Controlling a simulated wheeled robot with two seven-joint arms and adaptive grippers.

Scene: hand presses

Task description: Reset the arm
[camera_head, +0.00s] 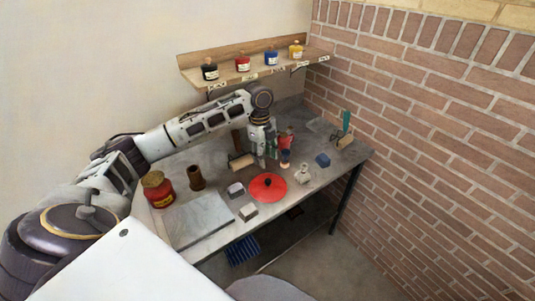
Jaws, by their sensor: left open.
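My left arm (200,123) reaches in from the left and bends down over the back of the grey table (325,178). My left gripper (262,161) points down near the middle of the table and is open. Small red and dark items (286,143) stand just right of it, and a pale cylinder (241,161) lies just left of it. The picture is too small to tell whether the fingers touch either. My right gripper is out of view.
A red disc (268,187) lies in front of the gripper. A red jar (158,189), brown cup (196,178), grey slab (199,220), small blocks (248,211) and blue block (322,160) stand around. A wooden shelf (255,68) holds several bottles above. A brick wall (430,120) bounds the right.

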